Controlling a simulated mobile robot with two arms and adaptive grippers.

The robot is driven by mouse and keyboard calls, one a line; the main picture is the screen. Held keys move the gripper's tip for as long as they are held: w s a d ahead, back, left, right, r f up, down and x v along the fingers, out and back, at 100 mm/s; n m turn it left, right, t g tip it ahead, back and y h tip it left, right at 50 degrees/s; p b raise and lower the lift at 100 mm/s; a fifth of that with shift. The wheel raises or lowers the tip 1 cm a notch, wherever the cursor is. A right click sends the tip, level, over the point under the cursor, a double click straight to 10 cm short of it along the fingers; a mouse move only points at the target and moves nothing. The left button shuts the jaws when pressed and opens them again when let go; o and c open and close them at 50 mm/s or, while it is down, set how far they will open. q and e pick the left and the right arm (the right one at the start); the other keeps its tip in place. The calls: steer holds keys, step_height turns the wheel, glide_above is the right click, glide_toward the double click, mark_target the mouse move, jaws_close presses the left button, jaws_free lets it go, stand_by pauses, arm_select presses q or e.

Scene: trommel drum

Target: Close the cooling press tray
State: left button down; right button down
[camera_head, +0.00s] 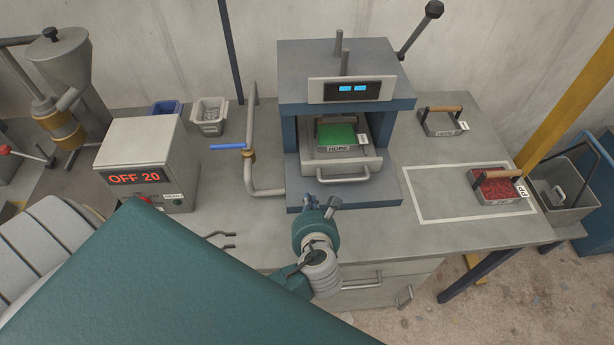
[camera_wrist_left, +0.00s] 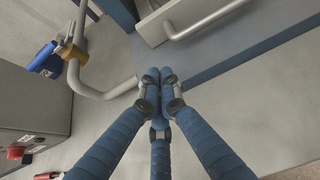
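The cooling press (camera_head: 345,70) stands at the back of the bench. Its grey tray (camera_head: 312,168) sticks out of the front opening, with a bar handle (camera_head: 343,179) along its front. A mould of green material (camera_head: 336,134), labelled HDPE, sits on the tray. My left gripper (camera_head: 321,201) is in front of the press base, below the tray handle in the picture and apart from it. In the left wrist view its blue fingers (camera_wrist_left: 159,76) meet at the tips with nothing between them. The tray handle (camera_wrist_left: 205,24) shows ahead at the upper right there. My right gripper is not in view.
A bent pipe with a blue lever (camera_head: 228,147) stands left of the press, beside a control box (camera_head: 150,165) reading OFF 20. Right of the press are an empty mould (camera_head: 441,124) and a mould of red pieces (camera_head: 497,187). The bench between is clear.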

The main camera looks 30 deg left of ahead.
arm_select(q)
steer(key=x, duration=0.6)
steer(key=shift+w+a+f+p, duration=0.1)
steer(key=shift+w+a+p, duration=0.05)
steer(key=shift+w+p, duration=0.2)
steer(key=shift+w+a+p, duration=0.5)
steer(key=shift+w+a, duration=0.15)
steer(key=shift+w, duration=0.3)
steer(key=shift+w+a, duration=0.25)
steer(key=shift+w, duration=0.25)
steer(key=shift+a, duration=0.1)
